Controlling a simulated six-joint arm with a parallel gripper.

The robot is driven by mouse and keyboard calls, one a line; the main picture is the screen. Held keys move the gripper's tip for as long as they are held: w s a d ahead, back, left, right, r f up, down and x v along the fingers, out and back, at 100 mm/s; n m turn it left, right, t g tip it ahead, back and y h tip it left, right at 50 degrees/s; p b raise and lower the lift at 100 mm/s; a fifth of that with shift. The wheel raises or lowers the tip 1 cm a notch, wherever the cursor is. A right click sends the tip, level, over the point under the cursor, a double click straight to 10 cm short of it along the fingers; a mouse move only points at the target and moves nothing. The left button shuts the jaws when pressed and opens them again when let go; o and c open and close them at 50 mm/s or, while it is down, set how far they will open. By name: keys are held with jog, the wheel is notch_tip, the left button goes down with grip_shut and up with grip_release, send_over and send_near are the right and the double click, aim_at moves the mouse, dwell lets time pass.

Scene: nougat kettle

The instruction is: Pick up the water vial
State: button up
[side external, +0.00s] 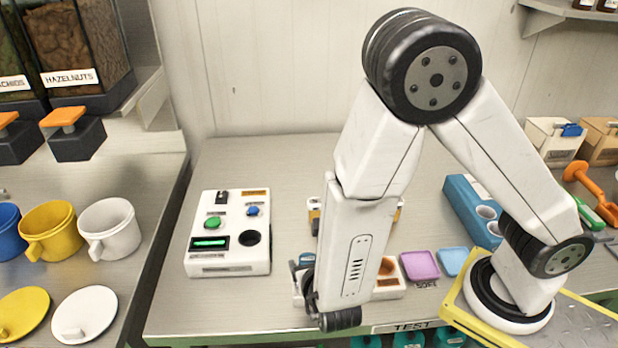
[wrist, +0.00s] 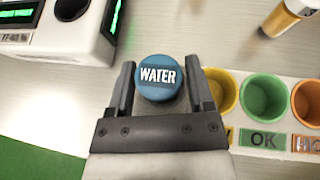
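The water vial (wrist: 157,78) shows in the wrist view as a round blue cap with WATER in white letters, seen from above. My gripper (wrist: 160,70) is open, with one finger on each side of the cap and a visible gap at both sides. The vial's body is hidden below the cap and by the gripper. In the side external view my gripper (side external: 312,290) is low over the front of the table, largely hidden by my own arm. A small blue patch beside it may be the vial's cap.
Beside the vial is a white rack with yellow (wrist: 218,88), green (wrist: 265,95) and orange cups. A white device (side external: 229,232) with a green display stands left. Purple (side external: 420,265) and blue trays lie right.

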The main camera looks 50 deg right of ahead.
aim_at(307, 258)
grip_shut()
jog(key=shift+r, duration=0.2)
jog(key=shift+r, duration=4.8)
jog(key=shift+w, duration=0.1)
jog(key=w+a+f+n+t+y, duration=0.1)
jog(key=w+n+y, duration=0.3)
jog(key=w, duration=0.9)
jog(key=shift+w+a+n+t, duration=0.3)
jog(key=shift+w+a+t, duration=0.1)
jog(key=shift+a, duration=0.3)
